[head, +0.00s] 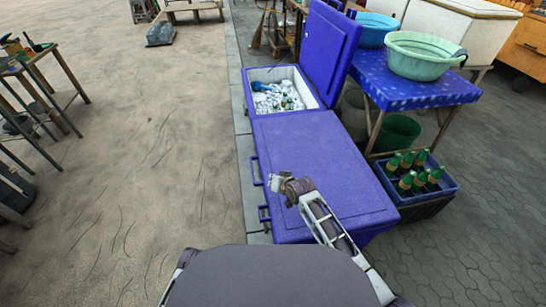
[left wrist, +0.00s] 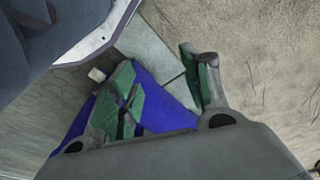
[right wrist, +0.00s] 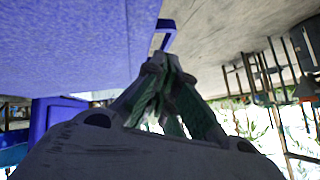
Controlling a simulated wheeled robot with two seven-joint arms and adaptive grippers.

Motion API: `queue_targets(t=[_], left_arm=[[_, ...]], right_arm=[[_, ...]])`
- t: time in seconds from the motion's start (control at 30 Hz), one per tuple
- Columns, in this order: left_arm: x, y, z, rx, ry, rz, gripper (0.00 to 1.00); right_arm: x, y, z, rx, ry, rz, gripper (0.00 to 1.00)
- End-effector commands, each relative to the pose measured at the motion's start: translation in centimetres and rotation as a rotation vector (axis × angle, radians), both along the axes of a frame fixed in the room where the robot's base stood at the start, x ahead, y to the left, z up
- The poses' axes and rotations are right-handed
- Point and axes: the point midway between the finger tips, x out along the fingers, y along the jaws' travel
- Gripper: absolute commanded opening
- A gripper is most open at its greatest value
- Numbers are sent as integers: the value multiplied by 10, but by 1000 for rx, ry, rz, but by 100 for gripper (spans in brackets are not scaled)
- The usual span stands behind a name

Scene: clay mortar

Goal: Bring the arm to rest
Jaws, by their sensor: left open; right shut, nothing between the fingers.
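My right gripper (head: 280,184) shows in the head view above the left edge of the blue chest cooler's closed lid (head: 320,165). In the right wrist view its fingers (right wrist: 168,78) are shut together with nothing between them. The cooler's blue side (right wrist: 70,45) and a handle (right wrist: 166,32) are close by there; I cannot tell whether the gripper touches them. My left gripper (left wrist: 160,85) is open and empty in the left wrist view, its green-padded fingers apart over paving and a blue surface (left wrist: 155,110). The left gripper is not in the head view.
The cooler's far compartment (head: 258,74) stands open with ice and bottles, its raised lid (head: 330,45) upright. A blue-clothed table (head: 410,85) holds basins (head: 420,55). A blue crate (head: 440,190) of green bottles stands at right. Sandy ground at left is mostly clear.

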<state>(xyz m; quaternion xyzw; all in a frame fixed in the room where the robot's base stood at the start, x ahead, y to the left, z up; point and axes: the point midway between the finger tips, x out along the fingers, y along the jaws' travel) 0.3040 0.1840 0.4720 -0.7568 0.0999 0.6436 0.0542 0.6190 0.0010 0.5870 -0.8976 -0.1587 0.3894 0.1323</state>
Motion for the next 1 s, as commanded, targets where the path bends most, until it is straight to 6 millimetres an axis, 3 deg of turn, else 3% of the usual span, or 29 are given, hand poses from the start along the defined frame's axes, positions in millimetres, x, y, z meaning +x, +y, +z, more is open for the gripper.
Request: queue_targets(t=[0.27,0.43,0.67,1.0], left_arm=[[1,0,2,1,-2,0,47],[4,2,11,3,-10,3,47],[11,8,38,10,-35,11,47],[20,18,83,23,-75,25,47]], right_arm=[[-3,-1,0,-3,3,0,0],[-16,-11,-1,-23,21,2,0],[-56,-40,-2,-84,72,8,0],[-126,-98,7,-201,162,20,0]])
